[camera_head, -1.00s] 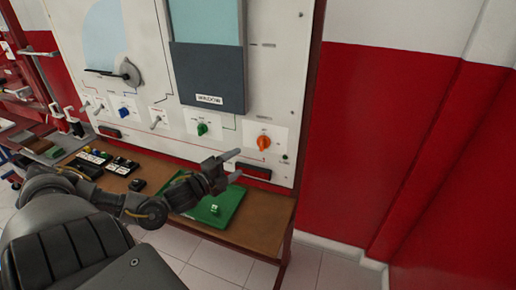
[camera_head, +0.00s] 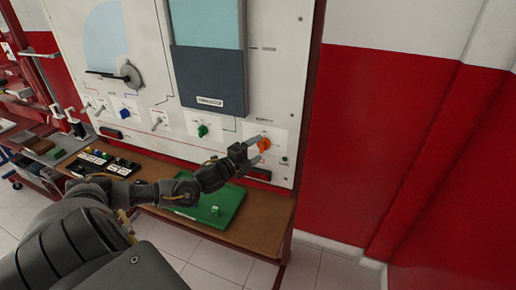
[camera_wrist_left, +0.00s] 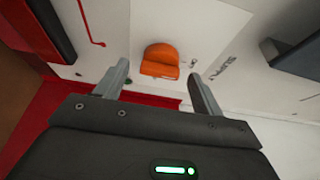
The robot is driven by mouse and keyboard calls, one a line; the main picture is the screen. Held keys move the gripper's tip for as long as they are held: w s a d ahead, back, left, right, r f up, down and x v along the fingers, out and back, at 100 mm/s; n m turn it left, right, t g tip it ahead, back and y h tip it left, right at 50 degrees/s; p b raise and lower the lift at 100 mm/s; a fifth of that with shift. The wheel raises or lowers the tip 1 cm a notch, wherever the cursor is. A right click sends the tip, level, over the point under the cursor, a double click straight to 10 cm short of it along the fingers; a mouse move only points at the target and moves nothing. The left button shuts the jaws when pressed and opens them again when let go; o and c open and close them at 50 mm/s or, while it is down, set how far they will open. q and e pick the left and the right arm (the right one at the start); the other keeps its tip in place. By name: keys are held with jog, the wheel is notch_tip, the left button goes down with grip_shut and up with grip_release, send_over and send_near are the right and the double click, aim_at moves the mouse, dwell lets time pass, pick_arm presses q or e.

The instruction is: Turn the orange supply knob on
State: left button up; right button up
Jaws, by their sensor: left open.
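The orange supply knob (camera_head: 263,145) sits on the white panel at its lower right, partly covered by my left gripper in the head view. In the left wrist view the orange knob (camera_wrist_left: 160,61) shows between and just beyond the two fingertips. My left gripper (camera_head: 255,150) is open, with its fingers pointing at the panel. In the left wrist view its fingers (camera_wrist_left: 160,78) stand apart, one on each side of the knob. I cannot tell whether either finger touches it. My right gripper is not in view.
A green knob (camera_head: 202,131) and a blue knob (camera_head: 124,114) sit left on the same panel (camera_head: 283,60). Below is a brown bench (camera_head: 262,222) with a green board (camera_head: 226,205). A red-and-white wall (camera_head: 385,140) stands at right.

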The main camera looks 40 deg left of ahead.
pick_arm(q)
jog(key=shift+w, duration=0.55)
jog(key=c, duration=0.9)
jog(key=shift+d, duration=0.2)
jog(key=shift+c, duration=0.4)
jog(key=shift+a, duration=0.1)
